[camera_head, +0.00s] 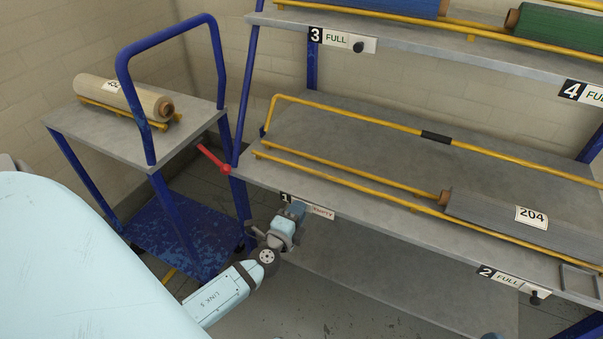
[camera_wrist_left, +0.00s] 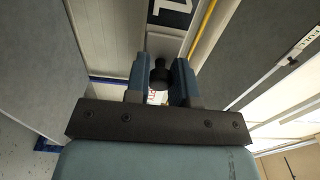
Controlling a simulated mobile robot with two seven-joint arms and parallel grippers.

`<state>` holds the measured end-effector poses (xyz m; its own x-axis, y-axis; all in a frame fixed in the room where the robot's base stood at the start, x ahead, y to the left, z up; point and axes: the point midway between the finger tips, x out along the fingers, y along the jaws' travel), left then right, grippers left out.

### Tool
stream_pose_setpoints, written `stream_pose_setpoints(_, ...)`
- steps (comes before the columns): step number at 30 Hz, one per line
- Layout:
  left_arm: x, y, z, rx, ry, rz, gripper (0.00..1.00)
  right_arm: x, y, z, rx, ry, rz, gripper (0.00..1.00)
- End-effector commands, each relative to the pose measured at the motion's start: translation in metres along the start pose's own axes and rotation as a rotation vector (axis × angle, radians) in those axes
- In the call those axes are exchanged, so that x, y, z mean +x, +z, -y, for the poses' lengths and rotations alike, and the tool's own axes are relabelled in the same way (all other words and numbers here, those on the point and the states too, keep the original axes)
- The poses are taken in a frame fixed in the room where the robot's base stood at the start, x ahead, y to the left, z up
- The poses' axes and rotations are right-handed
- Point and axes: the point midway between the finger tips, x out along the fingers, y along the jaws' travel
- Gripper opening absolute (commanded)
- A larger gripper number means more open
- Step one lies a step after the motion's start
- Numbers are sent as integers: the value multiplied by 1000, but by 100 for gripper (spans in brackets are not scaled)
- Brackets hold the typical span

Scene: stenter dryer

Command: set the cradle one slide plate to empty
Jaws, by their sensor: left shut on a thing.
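The cradle one slide plate (camera_head: 320,212) is on the front edge of the lower shelf, beside the black "1" label (camera_head: 286,198). Red lettering that looks like EMPTY shows on it, to the right of my left gripper. My left gripper (camera_head: 296,208) is at the plate's left part and covers it in the head view. In the left wrist view, my left gripper's two fingers (camera_wrist_left: 160,80) are shut on the plate's black knob (camera_wrist_left: 160,74). The "1" label (camera_wrist_left: 174,12) shows just beyond.
Above plate one, the yellow cradle rails (camera_head: 330,180) are bare at their left end. A grey roll (camera_head: 480,215) tagged 204 lies farther right, above plate two (camera_head: 513,283). A blue trolley (camera_head: 90,125) with a beige roll and a red lever (camera_head: 214,158) are at left.

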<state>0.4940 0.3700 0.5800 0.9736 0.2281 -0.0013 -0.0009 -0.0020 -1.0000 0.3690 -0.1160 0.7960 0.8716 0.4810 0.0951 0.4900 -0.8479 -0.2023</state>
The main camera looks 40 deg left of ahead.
Motion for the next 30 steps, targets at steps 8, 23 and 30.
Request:
stream_pose_setpoints(8,1,4,1,4,-2,8,49,0,0,0,0,0,-1,100)
stream_pose_setpoints(23,-52,3,-2,6,2,6,49,0,8,-1,5,-1,16,100)
stream_pose_setpoints(30,-105,3,-1,6,1,6,49,1,12,-2,3,-3,36,100)
